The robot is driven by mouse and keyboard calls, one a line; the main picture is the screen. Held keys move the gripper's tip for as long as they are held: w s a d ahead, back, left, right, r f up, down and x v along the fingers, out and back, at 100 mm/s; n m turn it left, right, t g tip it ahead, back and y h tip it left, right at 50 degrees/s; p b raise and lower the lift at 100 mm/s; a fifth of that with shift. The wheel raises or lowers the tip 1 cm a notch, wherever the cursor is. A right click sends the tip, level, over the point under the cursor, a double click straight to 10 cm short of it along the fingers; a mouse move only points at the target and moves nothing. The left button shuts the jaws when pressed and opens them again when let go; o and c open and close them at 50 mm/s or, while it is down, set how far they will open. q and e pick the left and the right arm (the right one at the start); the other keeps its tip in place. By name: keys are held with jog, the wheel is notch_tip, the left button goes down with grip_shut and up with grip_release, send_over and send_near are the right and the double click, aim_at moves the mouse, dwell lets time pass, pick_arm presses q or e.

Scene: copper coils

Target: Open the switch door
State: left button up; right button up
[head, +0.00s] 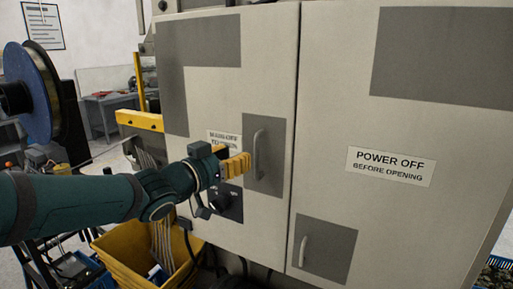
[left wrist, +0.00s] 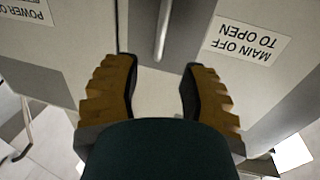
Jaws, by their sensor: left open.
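The left cabinet door (head: 265,100) is beige with grey patches and looks closed. It carries a black rotary switch (head: 226,202), a "MAIN OFF TO OPEN" label (left wrist: 247,40) and a vertical bar handle (head: 258,155). My left gripper (head: 237,167) has yellow fingers and is just left of this handle in the head view. In the left wrist view its two fingers are spread (left wrist: 160,78), with the handle (left wrist: 162,30) ahead of the gap between them. Nothing is held. Contact with the handle cannot be made out. My right gripper is not in view.
The right cabinet door (head: 440,135) has a "POWER OFF" label (head: 390,166) and its own handle (head: 303,251); it looks closed. A yellow bin (head: 125,250) stands below my left arm. A blue spool (head: 30,95) and a desk (head: 115,105) are at left.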

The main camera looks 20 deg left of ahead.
aim_at(255, 146)
pick_arm(q)
jog(key=x, duration=0.8)
jog(key=shift+w, duration=0.15)
jog(key=shift+c, duration=0.4)
grip_shut()
